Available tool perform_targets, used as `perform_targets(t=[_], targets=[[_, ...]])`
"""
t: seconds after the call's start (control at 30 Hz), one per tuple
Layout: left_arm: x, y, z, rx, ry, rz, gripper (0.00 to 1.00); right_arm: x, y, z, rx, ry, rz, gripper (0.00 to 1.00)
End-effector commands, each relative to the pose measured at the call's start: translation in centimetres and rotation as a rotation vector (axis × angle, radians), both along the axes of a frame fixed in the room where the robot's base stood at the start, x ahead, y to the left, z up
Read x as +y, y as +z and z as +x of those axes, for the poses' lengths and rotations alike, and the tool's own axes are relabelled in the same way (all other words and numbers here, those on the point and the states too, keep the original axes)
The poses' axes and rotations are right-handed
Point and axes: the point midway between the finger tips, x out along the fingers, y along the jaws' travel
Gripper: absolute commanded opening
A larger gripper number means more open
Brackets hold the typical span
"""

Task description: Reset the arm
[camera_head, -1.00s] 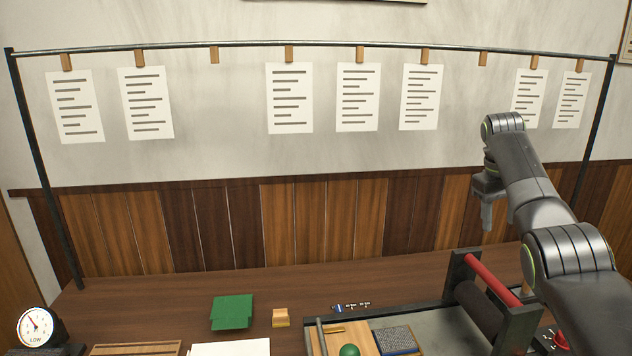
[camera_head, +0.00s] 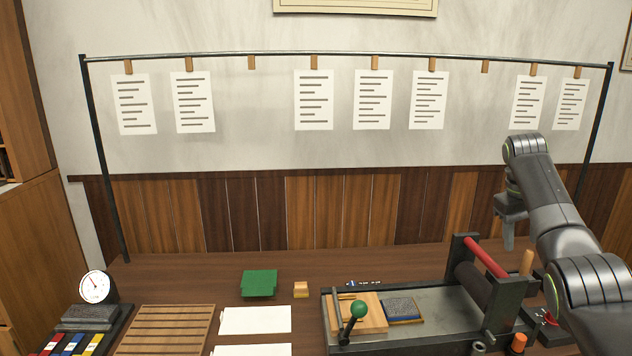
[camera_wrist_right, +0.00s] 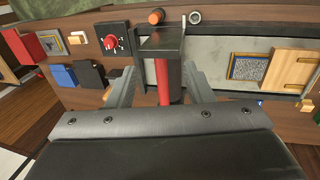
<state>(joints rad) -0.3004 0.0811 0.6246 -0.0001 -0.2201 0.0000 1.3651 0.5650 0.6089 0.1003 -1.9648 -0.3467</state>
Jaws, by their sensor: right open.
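My right arm comes in from the right in the head view. Its gripper (camera_head: 509,232) hangs fingers-down in the air above the back right of the table, empty. In the right wrist view the two fingers of my right gripper (camera_wrist_right: 160,88) are spread apart. The press (camera_wrist_right: 172,45) with its black frame and red roller lies below and beyond them, and nothing is held. The red roller (camera_head: 486,257) also shows in the head view. My left gripper is not in view.
Paper sheets (camera_head: 314,100) hang from clips on a rail along the wall. A gauge (camera_head: 95,287), a slatted wooden rack (camera_head: 165,327), white paper (camera_head: 255,320), a green piece (camera_head: 259,283) and the press bed (camera_head: 440,312) occupy the table (camera_head: 200,267).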

Motion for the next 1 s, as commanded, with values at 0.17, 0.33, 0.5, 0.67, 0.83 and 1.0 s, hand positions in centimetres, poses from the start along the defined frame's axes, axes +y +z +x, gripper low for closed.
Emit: perform_targets(t=[0.17, 0.33, 0.5, 0.67, 0.83, 1.0], targets=[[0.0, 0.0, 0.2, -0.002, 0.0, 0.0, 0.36, 0.3, -3.5, 0.0, -0.002, 0.011, -0.026, 0.47], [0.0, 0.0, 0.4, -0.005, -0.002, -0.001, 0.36, 0.6, -7.5, -0.3, -0.009, 0.025, -0.054, 0.47], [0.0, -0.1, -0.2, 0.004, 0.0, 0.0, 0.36, 1.5, -13.7, -1.7, -0.021, 0.051, -0.082, 0.47], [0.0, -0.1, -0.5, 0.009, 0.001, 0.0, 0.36, 2.8, -20.6, -4.8, -0.045, 0.079, -0.099, 0.47], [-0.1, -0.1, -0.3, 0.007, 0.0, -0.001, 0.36, 4.6, -27.1, -9.5, -0.075, 0.102, -0.092, 0.47], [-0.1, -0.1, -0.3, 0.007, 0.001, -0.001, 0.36, 6.5, -32.1, -15.4, -0.111, 0.111, -0.066, 0.47]])
